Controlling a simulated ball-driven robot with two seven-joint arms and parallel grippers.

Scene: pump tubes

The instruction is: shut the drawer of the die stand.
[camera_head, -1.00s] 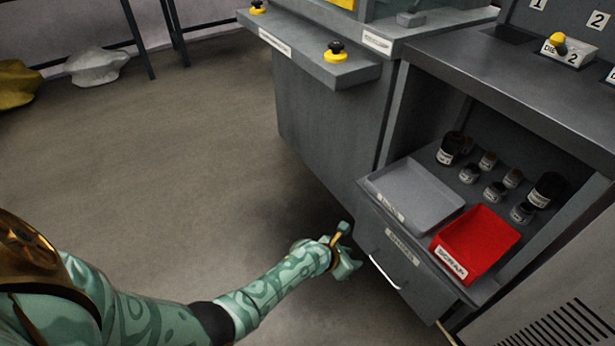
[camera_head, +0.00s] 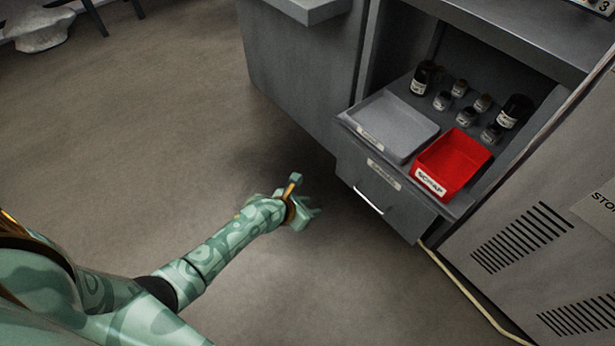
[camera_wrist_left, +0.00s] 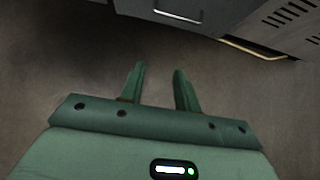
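The die stand's drawer (camera_head: 385,190) has a grey front with a label and a silver bar handle (camera_head: 368,201). It lies below a shelf surface with trays; I cannot tell how far out it stands. The handle also shows at the top of the left wrist view (camera_wrist_left: 178,15). My left gripper (camera_head: 312,209) is in the air over the floor, left of the handle and apart from it. In the left wrist view its two fingers (camera_wrist_left: 159,69) are spread with nothing between them. My right gripper is not in view.
A grey tray (camera_head: 395,125) and a red scrap tray (camera_head: 455,163) sit above the drawer, with several dark labelled jars (camera_head: 443,100) behind. A vented cabinet (camera_head: 540,200) stands at right. A pale cable (camera_head: 465,290) lies on the floor.

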